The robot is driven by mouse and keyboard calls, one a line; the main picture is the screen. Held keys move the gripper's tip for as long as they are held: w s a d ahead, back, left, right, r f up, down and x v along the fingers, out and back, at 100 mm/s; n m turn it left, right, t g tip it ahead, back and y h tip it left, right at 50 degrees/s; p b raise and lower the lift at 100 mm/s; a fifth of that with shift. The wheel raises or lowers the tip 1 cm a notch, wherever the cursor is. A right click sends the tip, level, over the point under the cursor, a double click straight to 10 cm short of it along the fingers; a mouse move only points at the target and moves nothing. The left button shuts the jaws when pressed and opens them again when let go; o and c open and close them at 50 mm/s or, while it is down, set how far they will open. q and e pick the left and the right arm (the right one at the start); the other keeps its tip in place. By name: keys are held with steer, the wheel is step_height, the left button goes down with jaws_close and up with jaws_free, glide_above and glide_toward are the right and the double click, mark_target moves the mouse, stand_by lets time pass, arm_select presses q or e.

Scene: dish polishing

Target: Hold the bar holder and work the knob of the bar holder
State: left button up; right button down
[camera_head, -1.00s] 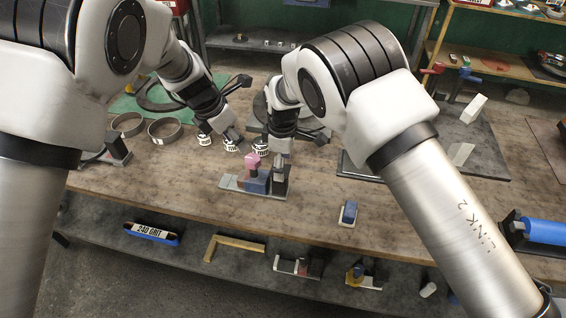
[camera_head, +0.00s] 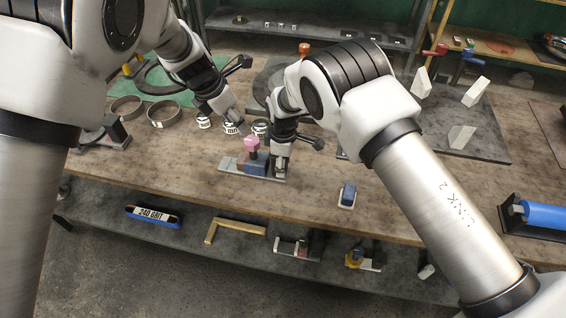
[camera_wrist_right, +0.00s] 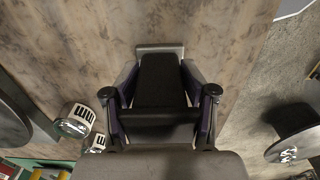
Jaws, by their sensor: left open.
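The bar holder stands on the workbench, with a flat grey base (camera_head: 228,164), a blue block (camera_head: 256,165) and a pink knob (camera_head: 252,144) on top. My right gripper (camera_head: 281,166) points down at the right end of the bar holder. In the right wrist view the two fingers (camera_wrist_right: 160,75) stand apart, with a grey piece (camera_wrist_right: 160,47) just beyond them; whether they press on the holder is hidden. My left gripper (camera_head: 238,118) is open and empty, behind and above the knob, apart from it.
Two metal rings (camera_head: 163,114) lie to the left. A blue block on a white base (camera_head: 347,195) stands at the front right. The bench in front of the holder is clear.

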steer(key=c, duration=1)
jaws_free()
steer(key=c, duration=0.5)
arm_select(q)
steer(key=o, duration=0.5)
steer(key=f+m+h, duration=0.1)
steer(key=m, duration=0.2)
steer(key=w+d+f+m+g+h, duration=0.1)
steer(key=m, duration=0.2)
steer(key=d+f+m+h, duration=0.1)
steer(key=m, duration=0.3)
steer(key=shift+w+f+g+h, duration=0.2)
steer(key=shift+w+g+h, duration=0.1)
steer(key=shift+g, duration=0.1)
steer(key=m, duration=0.1)
steer(key=m+h, duration=0.1)
steer(key=m, duration=0.1)
steer(key=f+m+h, duration=0.1)
steer(key=m, duration=0.1)
steer(key=shift+w+d+f+g, duration=0.1)
steer(key=shift+w+g, duration=0.3)
steer(key=w+a+f+m+h, duration=0.1)
steer(key=f+m+h, duration=0.15)
steer(key=m, duration=0.65)
steer(key=m+h, duration=0.7)
steer(key=m, duration=1.3)
glide_toward(252, 141)
steer(key=shift+g, duration=0.3)
steer(key=d, duration=1)
steer(key=shift+f, duration=0.15)
